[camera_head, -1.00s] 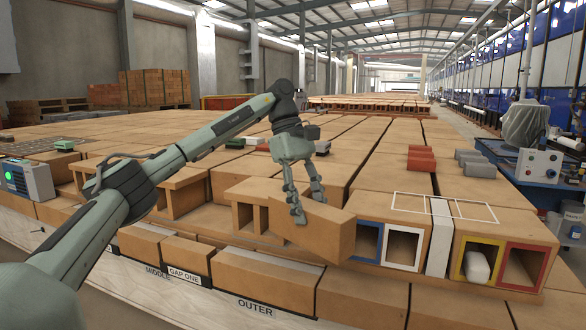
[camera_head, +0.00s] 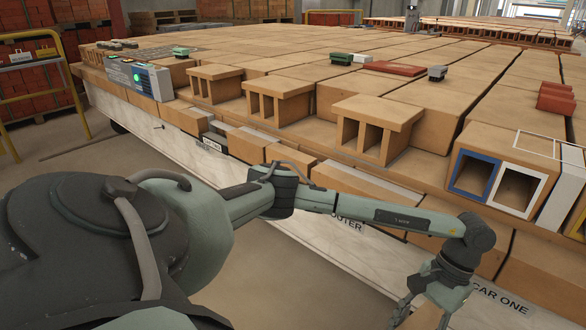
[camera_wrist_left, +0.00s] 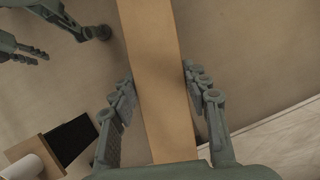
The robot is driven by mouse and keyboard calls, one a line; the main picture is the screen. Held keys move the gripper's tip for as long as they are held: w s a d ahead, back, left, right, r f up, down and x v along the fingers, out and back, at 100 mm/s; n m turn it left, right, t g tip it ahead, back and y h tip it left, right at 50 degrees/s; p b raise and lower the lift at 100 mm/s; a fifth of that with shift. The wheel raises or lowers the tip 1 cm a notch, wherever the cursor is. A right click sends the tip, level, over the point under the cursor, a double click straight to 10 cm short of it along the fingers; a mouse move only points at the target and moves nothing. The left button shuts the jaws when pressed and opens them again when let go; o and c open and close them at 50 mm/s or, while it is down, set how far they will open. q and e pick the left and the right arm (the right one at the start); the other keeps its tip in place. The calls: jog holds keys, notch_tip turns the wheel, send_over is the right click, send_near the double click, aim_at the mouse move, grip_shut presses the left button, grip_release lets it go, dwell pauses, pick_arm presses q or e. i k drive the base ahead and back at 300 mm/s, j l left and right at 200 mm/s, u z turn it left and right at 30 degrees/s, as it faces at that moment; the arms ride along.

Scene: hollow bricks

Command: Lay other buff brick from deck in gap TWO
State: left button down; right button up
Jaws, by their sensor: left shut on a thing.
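My left gripper (camera_wrist_left: 160,108) is shut on a long buff brick (camera_wrist_left: 158,75); the wrist view shows a finger on each side and bare floor behind it. The lower brick row along the car's edge has a recess (camera_head: 217,128) above a small label (camera_head: 211,144) that I cannot read. Dark fingers at the wrist view's top left look like my right gripper (camera_wrist_left: 22,46); its opening is unclear.
Table-shaped brick stacks (camera_head: 280,95) stand along the deck edge, near a control box (camera_head: 140,77). A hollow brick with blue and white frames (camera_head: 497,180) stands at the right. A yellow rail (camera_head: 40,95) is at the left.

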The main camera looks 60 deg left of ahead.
aim_at(218, 138)
jog(key=j+u, duration=0.15)
jog(key=j, duration=0.75)
jog(key=j+u, duration=0.15)
jog(key=j, duration=0.7)
jog(key=j+u, duration=0.15)
jog(key=j, duration=0.75)
jog(key=i+j+u, duration=0.15)
jog(key=j, duration=0.7)
jog(key=k, duration=0.05)
